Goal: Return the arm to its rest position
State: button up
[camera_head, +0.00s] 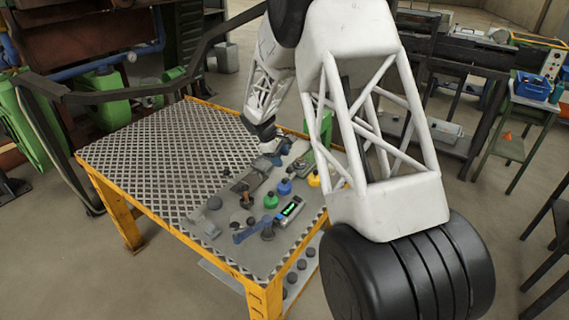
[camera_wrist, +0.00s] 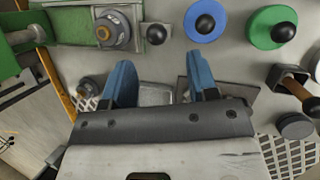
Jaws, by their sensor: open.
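My gripper (camera_head: 272,150) hangs low over the far right part of a work table (camera_head: 150,150) in the head view. In the wrist view my gripper (camera_wrist: 161,78) shows two blue fingers spread wide apart. No object is held between them. A dark grey flat piece (camera_wrist: 222,88) lies under the right finger. A grey block shows between the fingers. My arm's white lattice links and dark joints cover the right part of the table in the head view.
A blue knob (camera_head: 284,187), a green knob (camera_head: 270,200), a yellow knob (camera_head: 314,179) and a device with a green display (camera_head: 289,210) crowd the table's right side. The left side of its perforated top is clear. A side table (camera_head: 515,110) stands at the right.

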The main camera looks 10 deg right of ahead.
jog(key=shift+a+r, duration=0.3)
jog(key=shift+r, duration=0.3)
jog(key=shift+r, duration=0.15)
jog(key=s+d+r+m+t+y, duration=0.1)
jog(key=s+d+r+m, duration=0.15)
jog(key=s+r, duration=0.85)
jog(key=s+d+r+m+y, duration=0.1)
jog(key=s+r+m, duration=0.2)
jog(key=s+r, duration=0.8)
jog(key=s+m+t+y, duration=0.2)
jog(key=s+m, duration=0.3)
jog(key=s, duration=2.6)
jog(key=shift+s+a+r+y, duration=0.3)
jog(key=shift+s+a+y, duration=0.1)
jog(key=shift+y, duration=0.1)
